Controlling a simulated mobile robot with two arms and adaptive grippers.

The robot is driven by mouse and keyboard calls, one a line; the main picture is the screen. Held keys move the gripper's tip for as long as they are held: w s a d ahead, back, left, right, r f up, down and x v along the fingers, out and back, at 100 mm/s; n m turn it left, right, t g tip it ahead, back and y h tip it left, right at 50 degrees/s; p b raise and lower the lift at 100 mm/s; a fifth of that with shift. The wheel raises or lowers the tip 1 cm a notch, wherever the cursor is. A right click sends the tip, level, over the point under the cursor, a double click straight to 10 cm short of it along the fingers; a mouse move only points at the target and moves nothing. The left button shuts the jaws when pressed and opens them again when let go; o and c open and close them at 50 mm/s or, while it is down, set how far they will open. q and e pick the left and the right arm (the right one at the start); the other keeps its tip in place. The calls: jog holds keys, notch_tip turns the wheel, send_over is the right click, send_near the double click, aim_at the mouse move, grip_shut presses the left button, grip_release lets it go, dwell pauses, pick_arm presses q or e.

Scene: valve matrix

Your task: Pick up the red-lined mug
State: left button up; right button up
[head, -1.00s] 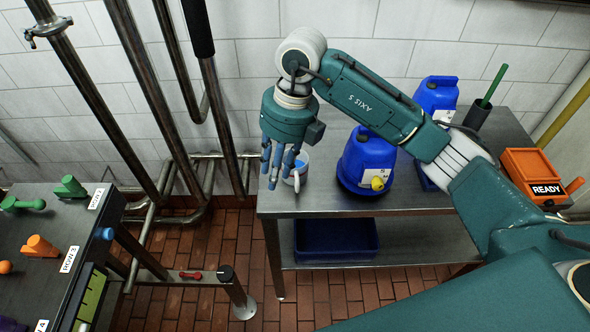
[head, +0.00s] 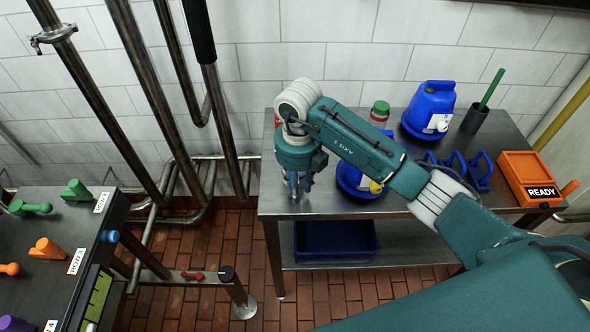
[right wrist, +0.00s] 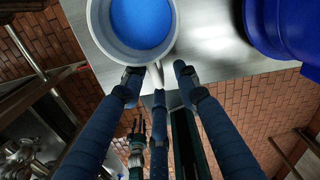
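No mug with a clearly red lining shows. In the right wrist view a pale mug with a blue inside (right wrist: 143,22) stands upright near the table edge, its handle toward my right gripper (right wrist: 158,82). The fingers are spread apart beside the handle and hold nothing. In the head view my right gripper (head: 298,184) points down at the table's left end and mostly hides this mug. A small red and white thing (head: 278,118) shows behind the arm; I cannot tell what it is. A teal hand (right wrist: 136,142), probably my left gripper, shows small and far below in the wrist view.
Blue jugs (head: 432,108) (head: 352,182), a green-lidded jar (head: 380,112), blue racks (head: 455,170), a dark cup with a green stick (head: 476,117) and an orange READY box (head: 530,175) stand on the steel table (head: 400,204). Pipes rise at left.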

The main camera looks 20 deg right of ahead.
jog(key=shift+f, duration=0.2)
grip_shut()
jog(key=shift+r, duration=0.1)
notch_tip(320, 180, up, 20)
jog(key=b, duration=0.1)
dwell(0.5)
